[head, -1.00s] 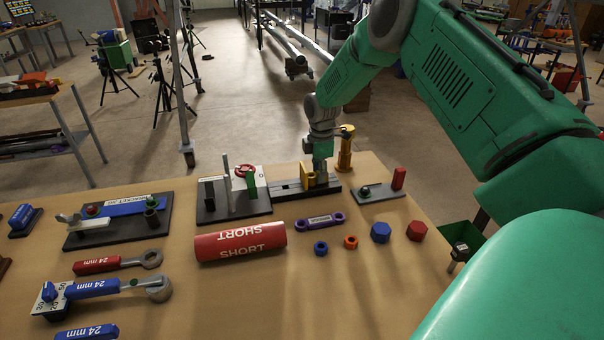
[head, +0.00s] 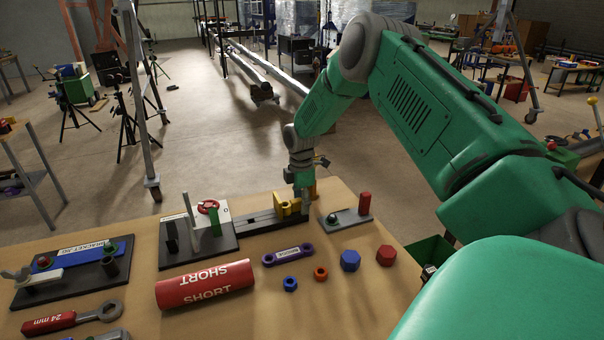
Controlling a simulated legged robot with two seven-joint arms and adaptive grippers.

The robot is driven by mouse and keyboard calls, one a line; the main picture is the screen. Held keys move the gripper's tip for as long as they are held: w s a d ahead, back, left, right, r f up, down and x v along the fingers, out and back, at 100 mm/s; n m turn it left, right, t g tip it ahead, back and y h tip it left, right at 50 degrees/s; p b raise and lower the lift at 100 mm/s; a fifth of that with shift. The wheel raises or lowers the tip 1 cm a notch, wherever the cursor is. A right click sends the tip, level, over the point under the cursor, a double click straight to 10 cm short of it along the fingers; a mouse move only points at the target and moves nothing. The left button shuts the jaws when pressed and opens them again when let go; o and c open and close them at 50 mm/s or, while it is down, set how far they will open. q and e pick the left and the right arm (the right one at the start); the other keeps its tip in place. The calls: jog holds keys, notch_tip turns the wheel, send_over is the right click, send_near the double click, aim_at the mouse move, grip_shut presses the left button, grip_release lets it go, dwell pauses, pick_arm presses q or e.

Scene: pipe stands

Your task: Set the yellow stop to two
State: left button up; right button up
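The yellow stop (head: 286,208) sits on a dark rail fixture (head: 258,221) near the back edge of the table, toward the rail's right part. My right gripper (head: 303,195) points down just behind and right of the stop, very close to it. Its fingers are small and partly hidden, so I cannot tell whether they touch the stop or are open. No scale mark for two is readable on the rail. My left gripper is out of view.
Left of the rail stands a dark base with a red handwheel (head: 208,207). Right is a plate with a red post (head: 364,203). In front lie a red SHORT cylinder (head: 205,284), a purple wrench (head: 287,255), and several nuts and bolts.

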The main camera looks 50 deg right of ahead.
aim_at(300, 198)
jog(key=shift+w+a+r, duration=0.15)
jog(key=shift+a+r, duration=0.3)
jog(key=shift+a, duration=0.4)
jog(key=shift+a+r, duration=0.1)
jog(key=shift+r, duration=0.25)
notch_tip(300, 198, up, 10)
jog(key=d, duration=0.1)
jog(key=shift+d+r, duration=0.15)
jog(key=shift+d, duration=0.05)
